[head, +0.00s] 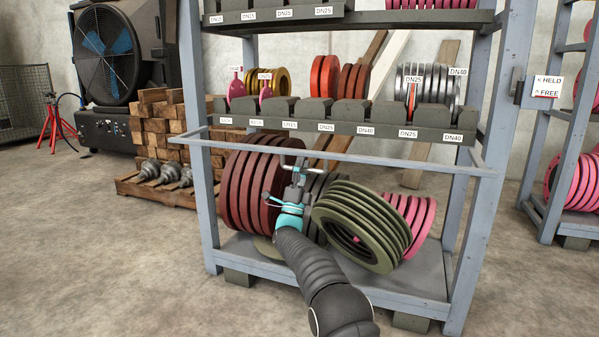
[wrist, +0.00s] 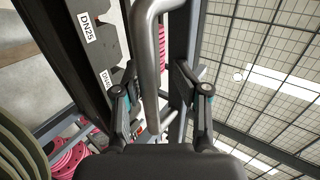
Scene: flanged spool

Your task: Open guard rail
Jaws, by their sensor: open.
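The guard rail (head: 390,161) is a thin blue-grey bar that lies level across the front of the rack, below the middle shelf. In the wrist view a bent grey metal handle (wrist: 150,40) runs up the picture, with a straight grey bar (wrist: 186,45) behind it. My gripper (head: 299,164) is at the rail, left of its middle. In the wrist view my gripper (wrist: 155,75) is open, its two fingers on either side of the handle. I cannot tell whether either finger touches it. A sign (head: 547,86) reading HELD and FREE is at the right post.
Brown-red discs (head: 250,190) and olive rings (head: 365,228) stand on the lower shelf behind my arm. Pink rings (head: 412,215) lie right of them. A second rack (head: 550,150) stands at right. A fan (head: 110,55) and timber stack (head: 160,125) are at left. Floor in front is clear.

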